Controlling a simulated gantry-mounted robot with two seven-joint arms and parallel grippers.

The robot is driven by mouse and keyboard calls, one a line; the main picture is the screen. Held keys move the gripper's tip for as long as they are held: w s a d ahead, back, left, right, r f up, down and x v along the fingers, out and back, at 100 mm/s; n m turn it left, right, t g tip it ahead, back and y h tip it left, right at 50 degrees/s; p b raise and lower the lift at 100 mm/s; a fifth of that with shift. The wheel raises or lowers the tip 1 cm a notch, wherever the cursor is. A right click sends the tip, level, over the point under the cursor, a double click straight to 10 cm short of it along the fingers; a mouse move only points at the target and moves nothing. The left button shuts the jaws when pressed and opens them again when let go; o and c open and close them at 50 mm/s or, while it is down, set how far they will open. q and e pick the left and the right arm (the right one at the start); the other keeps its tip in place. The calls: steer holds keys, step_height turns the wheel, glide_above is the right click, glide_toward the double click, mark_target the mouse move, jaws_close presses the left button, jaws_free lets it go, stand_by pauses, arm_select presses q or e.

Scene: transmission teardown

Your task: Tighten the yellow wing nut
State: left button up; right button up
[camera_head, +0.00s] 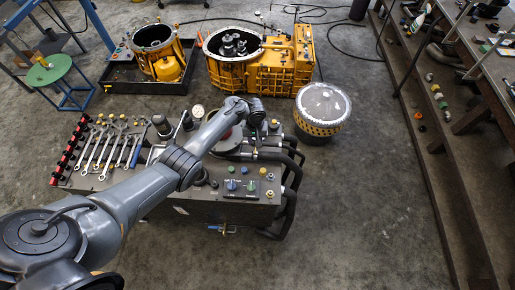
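My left arm reaches in from the lower left across the machine bench. Its wrist is above the back of the bench, and my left gripper (264,128) points down there, small and dark. I cannot tell whether its fingers are open or shut, or what they touch. I cannot pick out a yellow wing nut with certainty. Small yellowish knobs (270,194) sit on the bench's front panel, to the front of the gripper. My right gripper is not in view.
Wrenches (108,146) lie at the bench's left side. A round drum (322,107) stands behind right. Yellow transmission housings (262,62) stand at the back. A wooden shelf (428,150) with small coloured parts runs along the right. The floor (365,215) right of the bench is clear.

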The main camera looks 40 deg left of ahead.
arm_select(q)
steer(key=shift+f+b, duration=1.2)
steer(key=shift+f, duration=1.9)
jaws_close()
